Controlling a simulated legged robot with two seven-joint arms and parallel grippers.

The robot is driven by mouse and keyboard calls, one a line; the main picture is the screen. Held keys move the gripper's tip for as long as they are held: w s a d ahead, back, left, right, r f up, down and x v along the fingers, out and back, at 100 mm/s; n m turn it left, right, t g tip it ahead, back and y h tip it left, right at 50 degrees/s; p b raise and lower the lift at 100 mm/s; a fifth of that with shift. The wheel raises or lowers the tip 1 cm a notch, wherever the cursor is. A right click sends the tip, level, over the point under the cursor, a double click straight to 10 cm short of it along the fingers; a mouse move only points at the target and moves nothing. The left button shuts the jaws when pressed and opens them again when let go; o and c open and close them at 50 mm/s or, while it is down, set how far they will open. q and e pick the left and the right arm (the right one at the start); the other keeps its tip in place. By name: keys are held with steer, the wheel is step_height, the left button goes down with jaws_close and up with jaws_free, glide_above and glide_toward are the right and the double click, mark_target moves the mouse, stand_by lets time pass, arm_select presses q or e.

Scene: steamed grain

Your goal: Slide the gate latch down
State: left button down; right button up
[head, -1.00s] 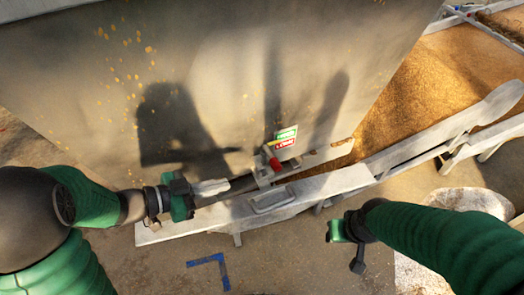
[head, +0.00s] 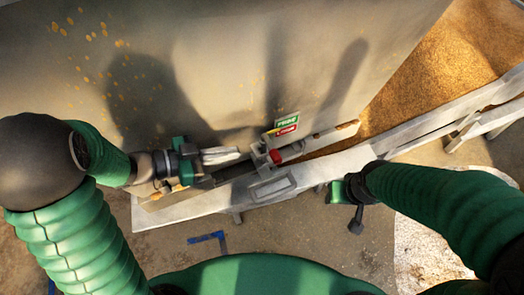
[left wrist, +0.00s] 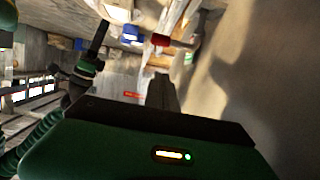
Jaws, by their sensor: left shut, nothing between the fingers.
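The gate latch shows in the head view as a red-tipped part (head: 275,156) in a pale metal bracket (head: 260,158), low on the big grey panel (head: 215,75). My left gripper (head: 232,156) is shut and empty just left of the bracket, about level with the red tip. A small gap seems to separate them, but contact cannot be judged. In the left wrist view the red part (left wrist: 160,40) is beyond the shut fingers (left wrist: 163,90). My right gripper (head: 342,193) hangs at the right, away from the latch; its fingers are not clear.
A green and red label (head: 286,125) sits above the latch. A pale beam (head: 340,165) runs below the panel and to the right. Grain (head: 440,70) lies behind it. Blue tape (head: 208,238) marks the floor, where there is free room.

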arm_select(q)
glide_toward(274, 151)
steer(key=w+d+r, duration=0.1)
steer(key=d+r, duration=0.1)
steer(key=d, duration=0.1)
steer(key=f, duration=0.1)
steer(key=w+d+f, duration=0.1)
steer(key=d+f, duration=0.1)
steer(key=f, duration=0.1)
steer(key=shift+w, duration=0.25)
arm_select(e)
steer(key=shift+w+a+r, duration=0.15)
steer(key=shift+r, duration=0.1)
arm_select(q)
steer(key=shift+s+a, duration=0.1)
steer(key=shift+s, duration=0.05)
arm_select(e)
steer(key=shift+a, duration=0.1)
